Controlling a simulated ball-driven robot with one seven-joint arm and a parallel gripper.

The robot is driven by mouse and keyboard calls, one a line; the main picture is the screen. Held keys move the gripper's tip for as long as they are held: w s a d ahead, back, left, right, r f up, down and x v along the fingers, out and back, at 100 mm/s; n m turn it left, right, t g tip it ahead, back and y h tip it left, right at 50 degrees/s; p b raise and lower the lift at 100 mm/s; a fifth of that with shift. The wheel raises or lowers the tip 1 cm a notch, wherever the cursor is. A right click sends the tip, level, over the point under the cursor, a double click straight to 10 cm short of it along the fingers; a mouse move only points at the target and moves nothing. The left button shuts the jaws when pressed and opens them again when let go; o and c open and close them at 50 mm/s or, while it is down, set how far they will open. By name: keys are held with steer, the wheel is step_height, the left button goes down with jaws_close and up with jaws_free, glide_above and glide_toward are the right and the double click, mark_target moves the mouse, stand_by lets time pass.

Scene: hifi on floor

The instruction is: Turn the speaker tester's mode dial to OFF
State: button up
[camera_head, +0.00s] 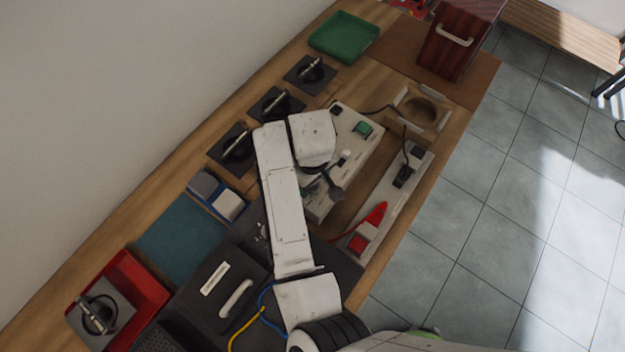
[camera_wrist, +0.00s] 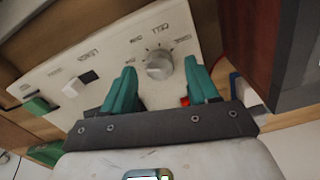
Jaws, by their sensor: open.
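The speaker tester (camera_head: 364,160) is a pale panel on the bench in the head view, partly hidden by my arm. In the wrist view its panel (camera_wrist: 105,50) carries a round grey mode dial (camera_wrist: 158,66) with small printed labels around it. The labels are too blurred to read surely, and I cannot tell which one the dial points to. My gripper (camera_wrist: 160,70) is open, with one teal finger on each side of the dial. I see no clear contact with it. In the head view my gripper (camera_head: 326,186) is mostly hidden under the arm.
The panel also has a black-and-white switch (camera_wrist: 78,84) and a green part (camera_head: 363,129). A dark red box (camera_head: 455,45) stands at the far end; a dark reddish block (camera_wrist: 268,45) is close right in the wrist view. A green tray (camera_head: 343,36) lies at the back.

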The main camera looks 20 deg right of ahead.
step_height(320, 180, up, 10)
stand_by(0.4)
steer(key=shift+d+f, duration=0.1)
steer(key=shift+f, duration=0.05)
stand_by(0.3)
